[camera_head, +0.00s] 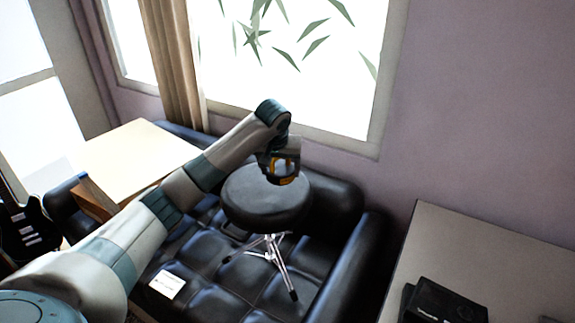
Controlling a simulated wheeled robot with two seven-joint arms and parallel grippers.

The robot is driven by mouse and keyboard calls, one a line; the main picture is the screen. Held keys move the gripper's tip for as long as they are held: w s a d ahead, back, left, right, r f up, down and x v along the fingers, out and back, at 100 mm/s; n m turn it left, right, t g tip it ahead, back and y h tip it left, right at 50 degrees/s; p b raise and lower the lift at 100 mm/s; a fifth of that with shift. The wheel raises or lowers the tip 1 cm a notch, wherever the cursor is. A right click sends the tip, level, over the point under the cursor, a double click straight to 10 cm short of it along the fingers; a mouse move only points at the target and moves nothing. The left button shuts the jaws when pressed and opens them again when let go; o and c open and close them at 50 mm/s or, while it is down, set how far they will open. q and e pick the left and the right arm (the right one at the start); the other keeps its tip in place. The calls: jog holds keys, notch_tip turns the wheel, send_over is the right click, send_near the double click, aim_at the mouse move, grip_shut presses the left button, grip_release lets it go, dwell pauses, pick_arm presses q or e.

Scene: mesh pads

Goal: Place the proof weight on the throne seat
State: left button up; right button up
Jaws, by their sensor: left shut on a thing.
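The throne is a round black padded seat (258,203) on a chrome tripod, standing upright in the middle of the view. My left gripper (284,177) reaches in from the left and is at the back right part of the seat, pointing down. It is shut on a small dark thing with orange-yellow edges, most likely the proof weight; the fingers hide much of it. It overlaps the seat in the picture; I cannot tell whether it touches the cushion. My right gripper is not in view.
A black tufted sofa (195,250) lies around the throne, with a white card (166,284) on it. A light wooden table (135,150) and dark guitar (30,232) are at left. A grey table (475,250) with a black box (445,302) is at right.

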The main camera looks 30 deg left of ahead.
pick_arm(q)
jog(key=a+f, duration=0.1)
jog(key=a, duration=0.1)
jog(key=a+f+p, duration=0.1)
jog(key=a, duration=0.2)
jog(key=a+f+p, duration=0.1)
jog(key=a+f, duration=0.1)
jog(key=shift+a, duration=0.3)
jog(key=shift+f, duration=0.1)
jog(key=shift+f+p, duration=0.9)
jog(key=shift+f, duration=1.05)
jog(key=o, duration=2.1)
jog(key=shift+s+d+f, duration=0.1)
jog(key=shift+s+f, duration=0.05)
jog(key=shift+f, duration=0.05)
jog(key=shift+r, duration=0.15)
